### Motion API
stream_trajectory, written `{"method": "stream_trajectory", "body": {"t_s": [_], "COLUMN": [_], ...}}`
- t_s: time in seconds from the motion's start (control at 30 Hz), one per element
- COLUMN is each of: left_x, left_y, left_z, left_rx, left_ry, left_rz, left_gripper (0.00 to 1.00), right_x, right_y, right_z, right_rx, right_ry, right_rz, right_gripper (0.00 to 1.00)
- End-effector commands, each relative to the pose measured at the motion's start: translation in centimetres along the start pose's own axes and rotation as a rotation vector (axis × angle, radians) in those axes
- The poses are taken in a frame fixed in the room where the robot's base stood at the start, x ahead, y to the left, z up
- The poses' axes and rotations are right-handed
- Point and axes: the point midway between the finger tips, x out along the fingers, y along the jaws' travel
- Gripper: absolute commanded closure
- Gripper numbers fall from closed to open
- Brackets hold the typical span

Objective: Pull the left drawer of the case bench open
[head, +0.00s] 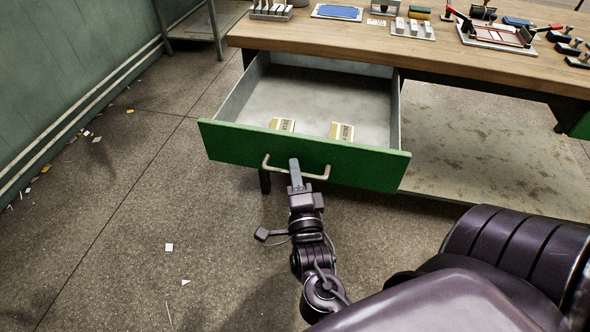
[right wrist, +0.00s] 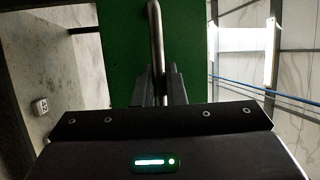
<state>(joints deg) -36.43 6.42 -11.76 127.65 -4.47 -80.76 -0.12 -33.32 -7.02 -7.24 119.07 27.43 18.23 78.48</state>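The left drawer (head: 225,141) of the case bench (head: 420,62) stands well pulled out, with its green front and grey inside showing. Two small labelled boxes, one at the left (head: 282,125) and one at the right (head: 342,131), lie in it near the front. My right gripper (head: 295,168) is at the drawer's pale bar handle (head: 316,177), near its middle. In the right wrist view the fingers (right wrist: 163,88) are on both sides of the handle (right wrist: 155,40) and look shut on it. My left gripper is not in view.
Small parts, trays and a red-handled tool (head: 500,35) stand on the bench top. A lower shelf (head: 480,150) lies right of the drawer. The floor (head: 120,220) at the left is mostly clear, with paper scraps. A green wall (head: 70,70) runs along the left.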

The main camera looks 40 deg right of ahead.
Motion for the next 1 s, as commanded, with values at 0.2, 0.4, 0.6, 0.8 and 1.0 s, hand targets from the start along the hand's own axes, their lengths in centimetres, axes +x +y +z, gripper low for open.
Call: {"method": "stream_trajectory", "body": {"t_s": [0.2,0.4,0.6,0.8,1.0], "left_x": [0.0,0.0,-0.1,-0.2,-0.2], "left_y": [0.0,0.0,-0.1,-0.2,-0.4], "left_z": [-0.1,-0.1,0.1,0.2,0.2], "left_rx": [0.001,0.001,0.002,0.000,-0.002], "left_ry": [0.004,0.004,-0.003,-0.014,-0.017], "left_rz": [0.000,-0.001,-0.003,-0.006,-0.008], "left_gripper": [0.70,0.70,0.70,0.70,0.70], "right_x": [0.0,-0.3,-3.3,-6.5,-7.8], "right_y": [0.0,0.0,0.1,0.1,0.0], "right_z": [0.1,0.0,0.0,0.0,0.0], "right_rx": [0.001,0.000,0.000,0.000,0.001], "right_ry": [-0.002,-0.002,-0.001,-0.002,-0.001], "right_rz": [0.001,0.001,0.007,0.005,0.001], "right_gripper": [0.80,0.80,0.80,0.80,0.80]}}
